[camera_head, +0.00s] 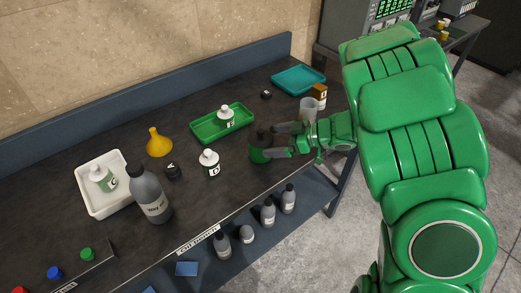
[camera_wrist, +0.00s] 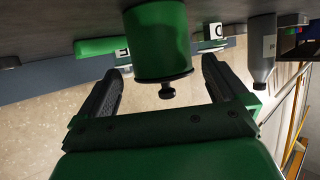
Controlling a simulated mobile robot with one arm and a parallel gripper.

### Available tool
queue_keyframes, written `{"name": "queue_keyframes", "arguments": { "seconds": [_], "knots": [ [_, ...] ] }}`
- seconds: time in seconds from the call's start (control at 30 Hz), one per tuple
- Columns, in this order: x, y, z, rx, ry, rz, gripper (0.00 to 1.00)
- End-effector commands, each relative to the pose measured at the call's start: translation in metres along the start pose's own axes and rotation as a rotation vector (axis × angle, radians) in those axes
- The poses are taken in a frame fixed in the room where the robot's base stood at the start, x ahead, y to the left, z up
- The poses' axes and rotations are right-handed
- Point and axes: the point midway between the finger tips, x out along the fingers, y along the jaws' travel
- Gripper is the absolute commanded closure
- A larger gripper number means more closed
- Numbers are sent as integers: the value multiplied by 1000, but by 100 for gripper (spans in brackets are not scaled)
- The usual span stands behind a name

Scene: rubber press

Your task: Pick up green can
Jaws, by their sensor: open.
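The green can (camera_head: 258,154), with a dark top, stands on the dark bench near its front edge. My gripper (camera_head: 281,141) is at the can from the right, open, with one finger on the far side and one on the near side. The wrist view is upside down: the can (camera_wrist: 158,42) appears between the two fingertips of my gripper (camera_wrist: 163,68), its small dark knob pointing down in the picture. Gaps show between the can and both fingers there. Part of the can is hidden by a finger in the head view.
A green tray (camera_head: 203,135) with a white bottle lies behind the can. A white bottle (camera_head: 209,163) and a grey bottle (camera_head: 150,193) stand to the left. A clear beaker (camera_head: 308,108) and a brown box (camera_head: 319,92) are close behind my gripper.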

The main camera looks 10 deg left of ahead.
Motion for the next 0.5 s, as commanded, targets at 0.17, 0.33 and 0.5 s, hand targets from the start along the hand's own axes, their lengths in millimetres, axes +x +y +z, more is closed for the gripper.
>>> {"name": "queue_keyframes", "arguments": {
  "seconds": [0.17, 0.33, 0.5],
  "knots": [
    [9, -1, 2, 1, -2, -1, 0],
    [27, -2, 3, 2, 1, -2, 0],
    [43, -3, 4, 0, 0, -2, 0]
  ]
}}
